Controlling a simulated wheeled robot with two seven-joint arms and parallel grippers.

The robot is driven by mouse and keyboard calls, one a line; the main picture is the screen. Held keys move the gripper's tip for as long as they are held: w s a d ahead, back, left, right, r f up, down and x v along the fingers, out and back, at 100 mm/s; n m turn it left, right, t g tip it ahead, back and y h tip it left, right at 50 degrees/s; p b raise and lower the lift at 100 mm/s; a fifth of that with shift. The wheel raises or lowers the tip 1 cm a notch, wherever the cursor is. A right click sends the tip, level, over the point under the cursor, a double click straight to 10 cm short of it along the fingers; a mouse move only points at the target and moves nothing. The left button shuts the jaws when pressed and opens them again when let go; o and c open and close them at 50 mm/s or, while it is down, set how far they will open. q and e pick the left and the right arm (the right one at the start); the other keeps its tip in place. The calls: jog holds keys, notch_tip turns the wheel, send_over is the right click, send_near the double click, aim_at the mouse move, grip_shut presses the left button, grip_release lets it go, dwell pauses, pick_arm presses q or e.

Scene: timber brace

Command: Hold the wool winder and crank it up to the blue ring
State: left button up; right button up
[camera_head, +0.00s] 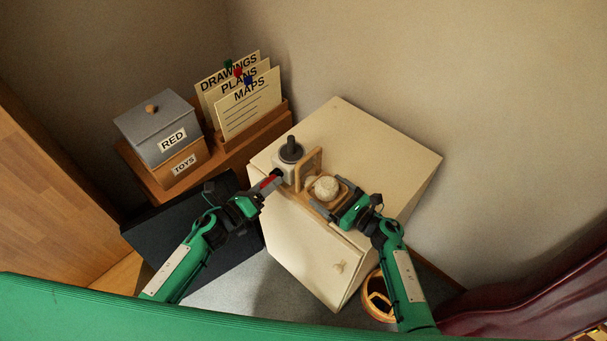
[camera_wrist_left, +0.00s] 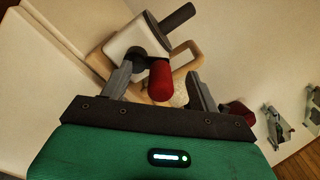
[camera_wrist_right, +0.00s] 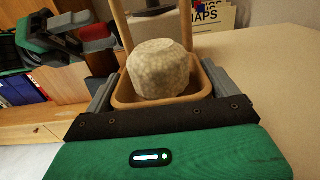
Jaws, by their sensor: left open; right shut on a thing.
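The wool winder stands on the cream cabinet top. It has a wooden tray (camera_head: 317,206) with a pale wool ball (camera_head: 326,188), an upright wooden frame (camera_head: 309,163), and a white block (camera_head: 282,166) with a dark post (camera_head: 291,150). Its red crank knob (camera_wrist_left: 160,79) lies between the fingers of my open left gripper (camera_head: 271,181), with a gap to each side in the left wrist view. My right gripper (camera_head: 338,206) is shut on the tray, one finger on each side in the right wrist view (camera_wrist_right: 160,88). I cannot make out a blue ring.
The cream cabinet (camera_head: 385,155) has free top surface behind and right of the winder. At left stand a grey-lidded toy box (camera_head: 158,128) and a wooden rack of labelled cards (camera_head: 250,105). A round orange-brown container (camera_head: 378,297) is on the floor below my right arm.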

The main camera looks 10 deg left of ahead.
pick_arm(q)
jog(key=v, duration=0.7)
dwell(0.4)
dwell(0.4)
pick_arm(e)
jog(key=o, duration=1.6)
